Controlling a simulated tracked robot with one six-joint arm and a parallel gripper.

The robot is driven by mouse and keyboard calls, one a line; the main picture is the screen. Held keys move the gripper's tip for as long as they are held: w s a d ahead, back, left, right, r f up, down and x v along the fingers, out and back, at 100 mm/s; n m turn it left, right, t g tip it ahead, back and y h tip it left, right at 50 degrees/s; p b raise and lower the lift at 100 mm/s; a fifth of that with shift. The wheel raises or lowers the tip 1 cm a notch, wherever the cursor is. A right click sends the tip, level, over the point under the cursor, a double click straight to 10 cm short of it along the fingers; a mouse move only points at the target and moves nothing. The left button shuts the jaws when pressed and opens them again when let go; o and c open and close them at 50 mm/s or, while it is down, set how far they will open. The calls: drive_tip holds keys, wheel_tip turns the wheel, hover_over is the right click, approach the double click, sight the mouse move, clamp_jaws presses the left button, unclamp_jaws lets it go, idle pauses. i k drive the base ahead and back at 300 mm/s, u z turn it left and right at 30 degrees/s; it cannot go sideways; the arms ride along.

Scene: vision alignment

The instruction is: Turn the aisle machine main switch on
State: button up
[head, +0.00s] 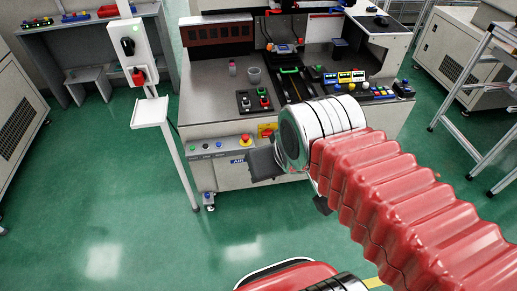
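A machine bench (205,75) stands ahead of me across the aisle. On its front panel is a red and yellow rotary switch (267,131), which may be the main switch. Its handle position is too small to tell. A red emergency button (246,140) is left of it. My arm, in a red ribbed sleeve, reaches in from the right. My gripper (262,163) is a dark shape in front of the panel, just below the rotary switch. Its fingers are not clear, and I cannot tell whether it touches the panel.
A post at the left carries a white box with a red switch (138,76) and a small white shelf (151,112). A cup (254,75) and button boxes (254,100) stand on the bench. A metal ladder frame (488,105) stands right. Green floor at left is clear.

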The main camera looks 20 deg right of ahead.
sight(266, 134)
drive_tip(key=u, duration=0.25)
drive_tip(key=k, duration=0.65)
drive_tip(key=u, duration=0.6)
drive_tip(key=i, duration=1.7)
drive_tip(key=z, duration=0.85)
drive_tip(key=i, duration=0.5)
drive_tip(key=z, duration=0.35)
